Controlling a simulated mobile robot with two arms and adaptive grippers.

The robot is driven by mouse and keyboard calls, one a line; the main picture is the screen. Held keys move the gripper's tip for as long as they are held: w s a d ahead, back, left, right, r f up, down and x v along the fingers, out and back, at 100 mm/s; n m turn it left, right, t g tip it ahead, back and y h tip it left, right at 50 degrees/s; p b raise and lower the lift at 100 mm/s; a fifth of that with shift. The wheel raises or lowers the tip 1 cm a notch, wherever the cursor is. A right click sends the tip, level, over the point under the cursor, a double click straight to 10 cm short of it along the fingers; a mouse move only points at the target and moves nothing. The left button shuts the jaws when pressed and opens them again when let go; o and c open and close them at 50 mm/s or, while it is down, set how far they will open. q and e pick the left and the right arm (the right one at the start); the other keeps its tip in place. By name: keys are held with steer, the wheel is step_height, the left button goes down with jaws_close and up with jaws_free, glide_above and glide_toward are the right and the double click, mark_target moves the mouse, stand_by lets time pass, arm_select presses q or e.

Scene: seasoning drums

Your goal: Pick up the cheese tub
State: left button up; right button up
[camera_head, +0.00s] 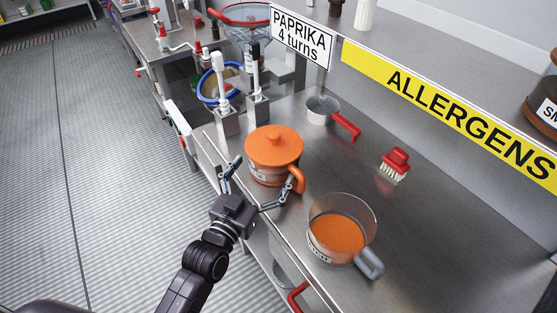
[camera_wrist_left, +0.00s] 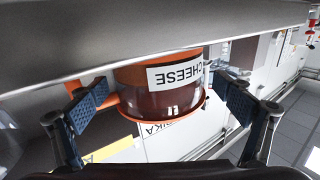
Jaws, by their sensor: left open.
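The cheese tub (camera_head: 274,150) has an orange lid with a knob and an orange handle, and stands upright near the counter's front edge. In the left wrist view the tub (camera_wrist_left: 160,98) appears upside down, with its white CHEESE label facing the camera. My left gripper (camera_head: 266,170) is open at the tub's front side, one finger to each side of it. In the left wrist view the fingers (camera_wrist_left: 163,100) flank the tub; the left one is close to the orange handle, and I cannot tell if it touches. My right gripper is not in view.
A clear jug of orange powder (camera_head: 336,236) stands right of the tub. A red brush (camera_head: 396,165) and a small pan (camera_head: 322,110) lie behind. Pump dispensers (camera_head: 226,120) stand to the left. A shelf with an ALLERGENS strip (camera_head: 450,108) runs along the back.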

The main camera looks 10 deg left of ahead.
arm_select(q)
steer(key=shift+x, duration=0.95)
steer(key=x, duration=0.1)
steer(key=p+x, duration=0.1)
steer(key=shift+w+d+f, duration=0.1)
steer(key=shift+w+d, duration=0.15)
steer(key=shift+w, duration=0.3)
steer(key=shift+w+d+f, duration=0.1)
steer(key=shift+w, duration=0.05)
steer(key=c, duration=1.1)
steer(key=shift+c, duration=1.1)
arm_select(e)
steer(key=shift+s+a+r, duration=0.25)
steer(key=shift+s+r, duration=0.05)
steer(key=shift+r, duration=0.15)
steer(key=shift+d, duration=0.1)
